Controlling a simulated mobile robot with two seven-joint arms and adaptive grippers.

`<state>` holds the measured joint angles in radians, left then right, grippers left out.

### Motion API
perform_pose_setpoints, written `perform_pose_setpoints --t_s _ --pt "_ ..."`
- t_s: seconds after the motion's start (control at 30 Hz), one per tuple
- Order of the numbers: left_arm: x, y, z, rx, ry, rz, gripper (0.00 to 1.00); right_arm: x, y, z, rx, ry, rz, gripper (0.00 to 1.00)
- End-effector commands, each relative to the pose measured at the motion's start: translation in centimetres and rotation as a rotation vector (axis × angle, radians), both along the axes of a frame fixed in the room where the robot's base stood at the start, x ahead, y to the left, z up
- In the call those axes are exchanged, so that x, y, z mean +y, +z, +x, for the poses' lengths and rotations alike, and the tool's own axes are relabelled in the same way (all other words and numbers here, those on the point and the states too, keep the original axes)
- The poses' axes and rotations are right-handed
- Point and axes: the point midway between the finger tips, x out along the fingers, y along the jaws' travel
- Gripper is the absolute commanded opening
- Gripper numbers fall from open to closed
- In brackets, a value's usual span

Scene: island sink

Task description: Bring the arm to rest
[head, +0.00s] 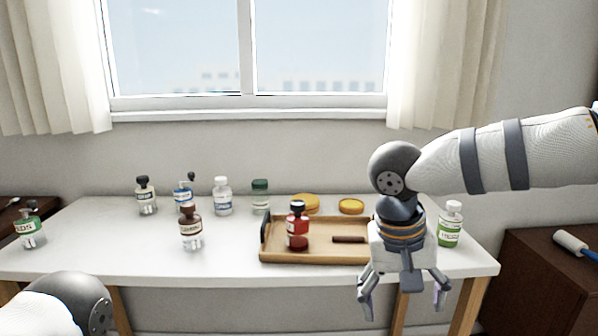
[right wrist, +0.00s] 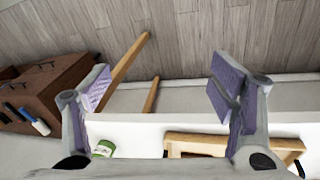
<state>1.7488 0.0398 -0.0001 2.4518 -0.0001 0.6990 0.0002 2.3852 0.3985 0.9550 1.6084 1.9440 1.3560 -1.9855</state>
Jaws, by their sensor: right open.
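My right gripper (head: 404,296) hangs fingers-down at the front edge of the white table, in front of the right end of the wooden tray. Its two fingers are spread apart with nothing between them. In the right wrist view the open fingers (right wrist: 160,85) frame the table's edge and the wooden floor. Part of my left arm shows at the lower left of the head view, but its gripper is out of view.
The white table (head: 130,255) carries several bottles. A red bottle (head: 297,228) stands in the wooden tray (head: 330,256). A green-labelled bottle (head: 450,226) stands right of my right gripper. A dark brown cabinet (head: 540,275) is at the right.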

Motion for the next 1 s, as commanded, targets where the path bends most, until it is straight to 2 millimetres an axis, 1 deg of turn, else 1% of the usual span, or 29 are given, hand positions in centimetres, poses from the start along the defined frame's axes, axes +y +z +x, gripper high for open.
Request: perform_pose_setpoints --t_s 0.03,0.07,0.1,0.13,0.17,0.2,0.23,0.27,0.3,0.37,0.4,0.47,0.5,0.6,0.7,0.8,1.0 --pt "0.0 0.0 0.2 -0.005 0.0 0.0 0.7 -1.3 -3.0 0.0 -0.032 -0.021 -0.079 0.78" --pt "0.0 0.0 0.3 -0.007 0.0 0.0 0.7 -2.1 -4.9 0.0 -0.064 -0.035 -0.126 0.78" --pt "0.0 0.1 0.4 -0.011 0.0 0.0 0.7 -3.2 -7.6 -0.2 -0.111 -0.041 -0.184 0.78" --pt "0.0 0.1 0.4 -0.013 0.0 0.001 0.7 -4.0 -9.7 -0.6 -0.148 -0.037 -0.221 0.78" --pt "0.0 0.2 0.5 -0.015 0.0 0.0 0.7 -4.7 -11.9 -1.1 -0.187 -0.025 -0.249 0.78" --pt "0.0 0.2 0.5 -0.017 0.0 0.0 0.7 -5.3 -14.9 -2.2 -0.235 0.006 -0.266 0.78" --pt "0.0 0.3 0.6 -0.019 0.0 0.0 0.7 -5.6 -17.2 -3.5 -0.262 0.033 -0.26 0.78" --pt "0.0 0.3 0.6 -0.02 0.0 0.0 0.7 -5.7 -19.5 -5.1 -0.278 0.064 -0.239 0.78" --pt "0.0 0.4 0.6 -0.022 0.0 0.0 0.7 -5.7 -22.2 -7.7 -0.279 0.104 -0.195 0.78" --pt "0.0 0.5 0.7 -0.024 0.0 0.0 0.7 -5.5 -25.6 -12.5 -0.237 0.15 -0.108 0.78" --pt "0.0 0.6 0.8 -0.026 0.0 0.0 0.7 -5.4 -27.3 -16.1 -0.187 0.167 -0.047 0.78" --pt "0.0 0.6 0.8 -0.029 0.0 0.0 0.7 -5.3 -28.9 -21.5 -0.091 0.177 0.037 0.78" --pt "0.0 0.7 0.9 -0.03 0.0 0.0 0.7 -5.5 -29.4 -24.9 -0.023 0.173 0.081 0.78" --pt "0.0 0.7 1.0 -0.033 0.0 0.0 0.7 -5.9 -29.4 -32.0 0.137 0.149 0.157 0.78" --pt "0.0 0.8 1.0 -0.034 0.0 0.0 0.7 -6.3 -28.7 -36.3 0.245 0.121 0.193 0.78" --pt "0.0 0.8 1.0 -0.034 0.0 0.0 0.7 -6.5 -28.3 -38.0 0.289 0.105 0.206 0.78" --pt "0.0 0.8 1.0 -0.034 0.0 0.0 0.7 -6.5 -28.3 -38.1 0.293 0.104 0.208 0.78"
